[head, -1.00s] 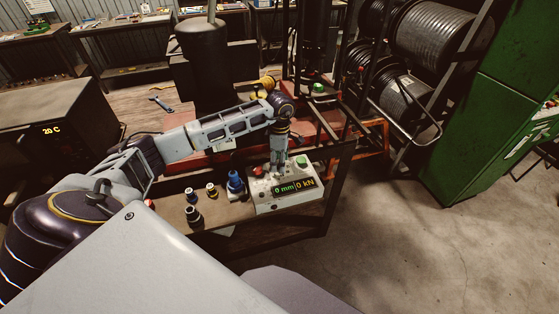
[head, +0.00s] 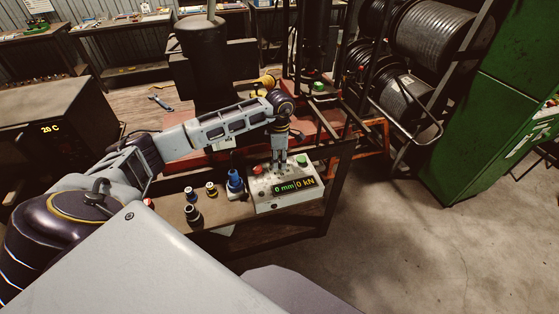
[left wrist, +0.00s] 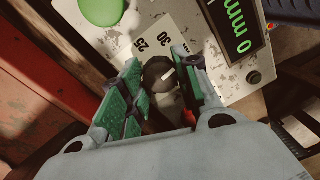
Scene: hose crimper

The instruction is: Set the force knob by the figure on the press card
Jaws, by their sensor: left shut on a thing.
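The control box (head: 290,200) is a pale, worn panel on the bench, with a display (head: 295,187) reading 0 mm and 0 kN. My left gripper (head: 280,166) points down at it from above. In the left wrist view, the green-padded fingers of my left gripper (left wrist: 164,88) are shut on the dark round force knob (left wrist: 157,70), one on each side. A short white mark shows on the knob. Beside it, a pale scale plate (left wrist: 176,28) shows the figures 25 and 30; other figures are hidden. I cannot make out the press card. My right gripper is not in view.
A green button (head: 302,160) and a red button (head: 258,170) are on the box, close to my gripper. A blue fitting (head: 235,181) and several small dark fittings stand left of the box. Hose reels and a green cabinet (head: 490,120) are at right, beyond open floor.

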